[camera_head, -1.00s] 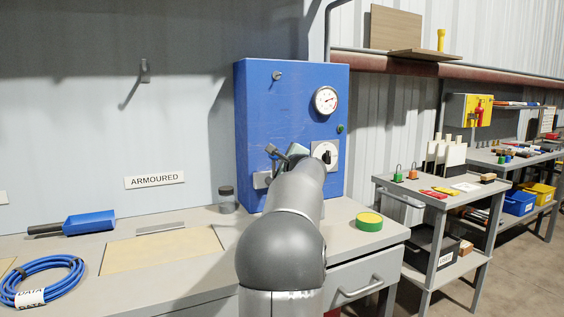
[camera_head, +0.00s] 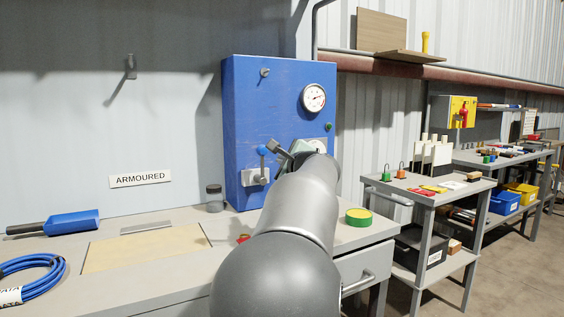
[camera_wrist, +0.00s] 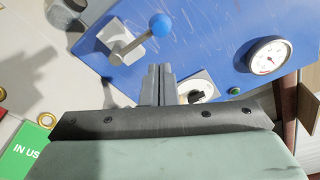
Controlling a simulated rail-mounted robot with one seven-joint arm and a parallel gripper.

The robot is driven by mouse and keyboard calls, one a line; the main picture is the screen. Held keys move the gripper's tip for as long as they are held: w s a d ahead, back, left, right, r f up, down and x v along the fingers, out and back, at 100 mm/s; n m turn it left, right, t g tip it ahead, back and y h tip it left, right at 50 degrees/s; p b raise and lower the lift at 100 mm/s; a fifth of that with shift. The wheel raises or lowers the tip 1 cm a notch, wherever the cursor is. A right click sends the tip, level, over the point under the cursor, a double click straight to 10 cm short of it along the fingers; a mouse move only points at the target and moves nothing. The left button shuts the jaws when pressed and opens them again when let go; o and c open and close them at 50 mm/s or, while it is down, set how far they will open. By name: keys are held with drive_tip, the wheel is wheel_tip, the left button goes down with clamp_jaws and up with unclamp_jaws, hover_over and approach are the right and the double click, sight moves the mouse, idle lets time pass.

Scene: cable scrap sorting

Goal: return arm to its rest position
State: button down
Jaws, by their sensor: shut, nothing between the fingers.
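My gripper (camera_wrist: 158,84) is shut and empty in the wrist view, its two grey fingers side by side in front of the blue cabinet. In the head view my gripper (camera_head: 275,151) is small and partly hidden behind my own arm. The blue cabinet (camera_head: 250,110) stands at the back of the bench, with a pressure gauge (camera_head: 313,97) at upper right. A lever with a blue ball knob (camera_head: 262,150) sits left of the fingers and also shows in the wrist view (camera_wrist: 160,25). A black rotary switch (camera_wrist: 196,95) is just right of the fingertips, partly hidden.
The bench (camera_head: 60,290) holds a blue scoop (camera_head: 74,222), a blue cable coil (camera_head: 40,262), a dark jar (camera_head: 214,196) and a green-yellow tape roll (camera_head: 358,217). A grey cart (camera_head: 430,200) stands to the right. The air above the left bench is clear.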

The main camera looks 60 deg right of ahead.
idle(0.3)
drive_tip(key=w+a+n+y+p, duration=0.3)
drive_tip(key=w+a+n+p, duration=0.15)
drive_tip(key=a, duration=0.35)
drive_tip(key=w+a+n+y+p, duration=0.3)
drive_tip(key=w+a+y+p, duration=0.15)
drive_tip(key=a, duration=0.45)
drive_tip(key=w+a+f+n+g+y+p, duration=0.15)
drive_tip(key=a+n+g+y+p, duration=0.5)
drive_tip(key=a, duration=1.25)
drive_tip(key=s+a+f+n+g+h+p, duration=0.1)
drive_tip(key=s+a+n+g+p, duration=0.1)
drive_tip(key=s+a+n+p, duration=0.5)
drive_tip(key=s+a+f+n+g+p, duration=0.1)
drive_tip(key=s+a+n+g+p, duration=0.1)
drive_tip(key=s+a+n+p, duration=0.35)
drive_tip(key=s+a+n+g+h+p, duration=0.2)
drive_tip(key=s+a+n+p, duration=0.3)
drive_tip(key=s, duration=0.4)
drive_tip(key=shift+s+a+f+g+h+p, duration=0.3)
drive_tip(key=shift+a+g+p, duration=0.1)
drive_tip(key=shift+a+g, duration=0.15)
drive_tip(key=shift+w, duration=0.15)
